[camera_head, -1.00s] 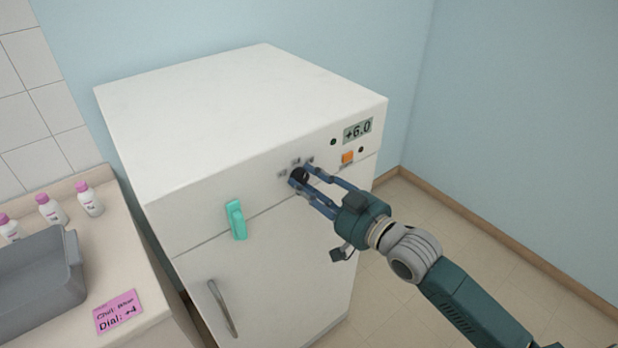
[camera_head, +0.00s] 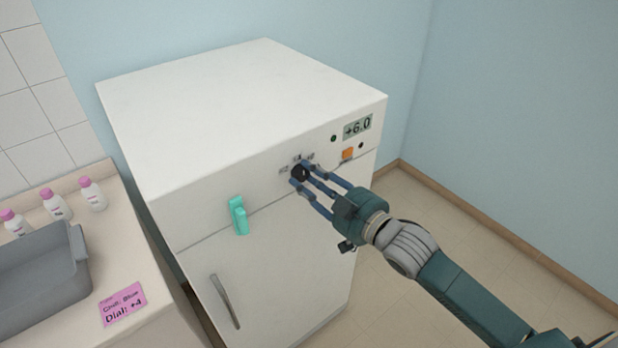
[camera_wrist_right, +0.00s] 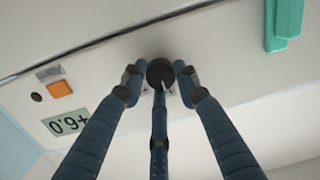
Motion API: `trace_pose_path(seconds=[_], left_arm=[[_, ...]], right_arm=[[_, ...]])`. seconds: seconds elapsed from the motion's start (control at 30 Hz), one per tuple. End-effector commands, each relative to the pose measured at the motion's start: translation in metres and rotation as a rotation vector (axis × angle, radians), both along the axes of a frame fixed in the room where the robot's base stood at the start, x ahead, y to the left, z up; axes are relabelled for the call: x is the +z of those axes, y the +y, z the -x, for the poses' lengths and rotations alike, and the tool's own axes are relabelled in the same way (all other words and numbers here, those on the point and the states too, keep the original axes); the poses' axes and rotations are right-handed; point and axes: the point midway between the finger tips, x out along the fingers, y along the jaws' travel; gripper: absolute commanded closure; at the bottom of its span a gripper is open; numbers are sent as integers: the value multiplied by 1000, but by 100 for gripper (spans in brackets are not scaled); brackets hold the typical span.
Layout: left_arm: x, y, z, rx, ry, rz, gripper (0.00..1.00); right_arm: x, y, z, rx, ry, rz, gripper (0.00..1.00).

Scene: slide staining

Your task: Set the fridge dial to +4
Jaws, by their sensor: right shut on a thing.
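The white fridge (camera_head: 285,245) stands against the wall, its black round dial (camera_head: 299,173) on the upper front panel. Small grey marks sit around the dial, too small to read. The display (camera_head: 357,127) reads +6.0. My right gripper (camera_head: 303,178) has its blue fingers shut on the dial. In the right wrist view the dial (camera_wrist_right: 160,71) sits between the fingertips, with a light pointer line on it; the display (camera_wrist_right: 66,123) appears upside down there. My left gripper is not in view.
A teal handle-like piece (camera_head: 239,216) is on the fridge front, left of the dial. An orange square (camera_head: 348,154) sits below the display.

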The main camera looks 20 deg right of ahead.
Motion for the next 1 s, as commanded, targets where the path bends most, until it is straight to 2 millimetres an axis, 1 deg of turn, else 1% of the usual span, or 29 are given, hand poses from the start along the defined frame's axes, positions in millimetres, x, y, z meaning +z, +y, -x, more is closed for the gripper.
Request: trace_pose_path(seconds=[0.03, 0.17, 0.2, 0.27, 0.57, 0.67, 0.77, 1.0], left_arm=[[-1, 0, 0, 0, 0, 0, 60], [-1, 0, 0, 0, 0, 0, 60], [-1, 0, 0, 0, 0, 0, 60], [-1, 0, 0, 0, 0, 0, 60], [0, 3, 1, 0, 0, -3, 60], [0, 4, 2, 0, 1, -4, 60], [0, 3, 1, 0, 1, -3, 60], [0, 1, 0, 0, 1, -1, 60]], right_arm=[[-11, 1, 2, 0, 23, 3, 96], [-11, 1, 2, 0, 23, 3, 96], [-11, 1, 2, 0, 24, 3, 64], [-11, 1, 2, 1, 24, 2, 52], [-5, 0, 1, 0, 11, 0, 51], [-4, -1, 4, 0, 10, 1, 51], [-5, -5, 14, 0, 11, 2, 51], [-2, -22, 57, 1, 15, 3, 51]])
